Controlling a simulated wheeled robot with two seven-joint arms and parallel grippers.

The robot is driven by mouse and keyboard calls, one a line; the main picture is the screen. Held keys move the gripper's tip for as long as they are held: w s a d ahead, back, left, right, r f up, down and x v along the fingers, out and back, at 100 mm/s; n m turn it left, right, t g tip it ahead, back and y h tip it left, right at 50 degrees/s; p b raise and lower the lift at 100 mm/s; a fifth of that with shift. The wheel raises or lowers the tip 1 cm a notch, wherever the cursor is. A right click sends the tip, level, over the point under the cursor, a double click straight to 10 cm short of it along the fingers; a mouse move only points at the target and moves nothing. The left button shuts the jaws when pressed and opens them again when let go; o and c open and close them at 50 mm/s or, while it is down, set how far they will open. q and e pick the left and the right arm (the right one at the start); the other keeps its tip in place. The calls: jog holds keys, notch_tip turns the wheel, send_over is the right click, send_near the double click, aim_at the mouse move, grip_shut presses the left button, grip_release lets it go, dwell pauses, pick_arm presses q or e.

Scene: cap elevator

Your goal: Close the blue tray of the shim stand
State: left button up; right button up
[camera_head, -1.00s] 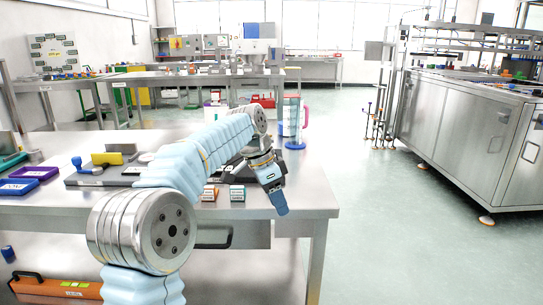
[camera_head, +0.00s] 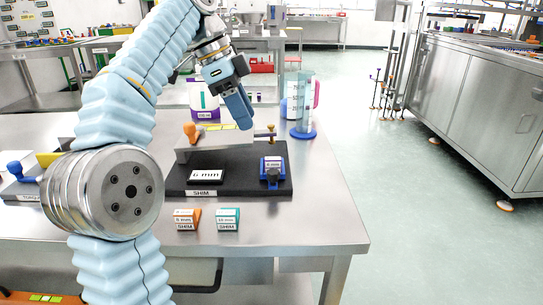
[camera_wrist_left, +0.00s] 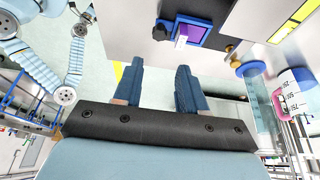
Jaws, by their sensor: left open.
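The shim stand (camera_head: 220,180) is a black base on the steel table, with a grey bar, a "6 mm" plate and a "SHIM" label. Its small blue tray (camera_head: 272,162) sits at the right end with a dark knob at its front. In the left wrist view the blue tray (camera_wrist_left: 206,37) is at the top, with a purple and white piece inside its frame and the dark knob to the left. My left gripper (camera_head: 240,112) is open and empty, above and behind the tray, fingers pointing down. It also shows in the left wrist view (camera_wrist_left: 157,85). My right gripper is not in view.
Orange (camera_head: 187,220) and teal (camera_head: 228,219) shim blocks stand at the table's front. A clear cylinder with a blue foot (camera_head: 302,132) and a purple-based jar (camera_head: 204,112) stand behind. An orange knob (camera_head: 191,131) and brass post (camera_head: 271,133) rise from the stand. The front right tabletop is clear.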

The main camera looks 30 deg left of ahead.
aim_at(273, 172)
pick_arm(q)
jog(key=b+x, duration=0.2)
jog(key=x, duration=1.1)
jog(key=shift+d+f, duration=0.2)
grip_shut()
